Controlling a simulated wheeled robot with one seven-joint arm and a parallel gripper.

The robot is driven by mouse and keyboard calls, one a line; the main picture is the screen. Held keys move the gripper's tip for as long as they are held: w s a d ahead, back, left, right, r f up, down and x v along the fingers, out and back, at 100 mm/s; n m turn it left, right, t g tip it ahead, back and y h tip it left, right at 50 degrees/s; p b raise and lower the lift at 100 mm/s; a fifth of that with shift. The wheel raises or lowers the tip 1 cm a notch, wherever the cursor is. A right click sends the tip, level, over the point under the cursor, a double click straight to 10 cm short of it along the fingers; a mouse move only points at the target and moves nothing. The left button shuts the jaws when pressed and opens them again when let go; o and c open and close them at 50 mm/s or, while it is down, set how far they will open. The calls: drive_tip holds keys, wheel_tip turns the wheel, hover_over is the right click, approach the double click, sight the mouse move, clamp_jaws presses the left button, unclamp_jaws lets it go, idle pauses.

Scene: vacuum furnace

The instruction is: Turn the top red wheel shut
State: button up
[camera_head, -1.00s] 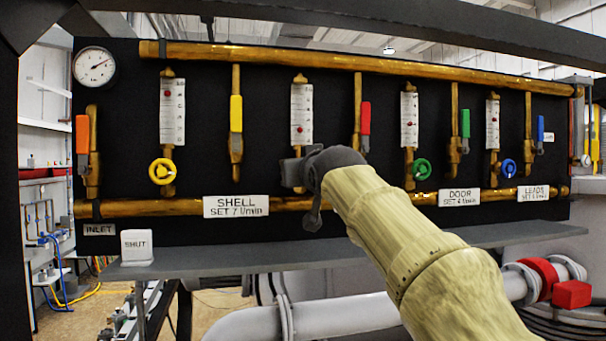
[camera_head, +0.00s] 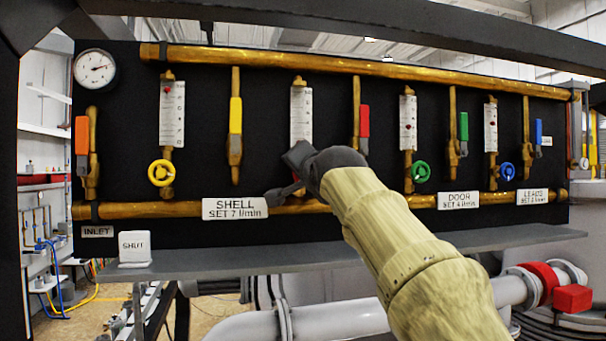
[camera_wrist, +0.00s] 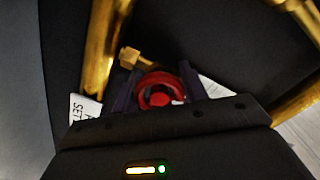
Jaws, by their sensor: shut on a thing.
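The red wheel (camera_wrist: 158,92) shows in the wrist view between the two dark fingers of my gripper (camera_wrist: 158,90). The fingers sit on opposite sides of its rim and are closed on it. A brass stem (camera_wrist: 130,58) shows beside the wheel. In the head view my gripper (camera_head: 288,172) is at the panel, below the second white flow gauge (camera_head: 301,115) and above the SHELL label (camera_head: 235,208). The red wheel is hidden behind my gripper there.
A yellow wheel (camera_head: 161,173) is to the left, a green wheel (camera_head: 420,173) and a blue wheel (camera_head: 508,172) to the right. Yellow (camera_head: 235,115) and red (camera_head: 364,121) lever handles flank the gauge. A grey shelf (camera_head: 340,249) runs below the panel.

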drive_tip(key=shift+f+m, duration=0.2)
drive_tip(key=shift+m, duration=1.1)
drive_tip(key=o, duration=1)
drive_tip(key=shift+r, duration=0.1)
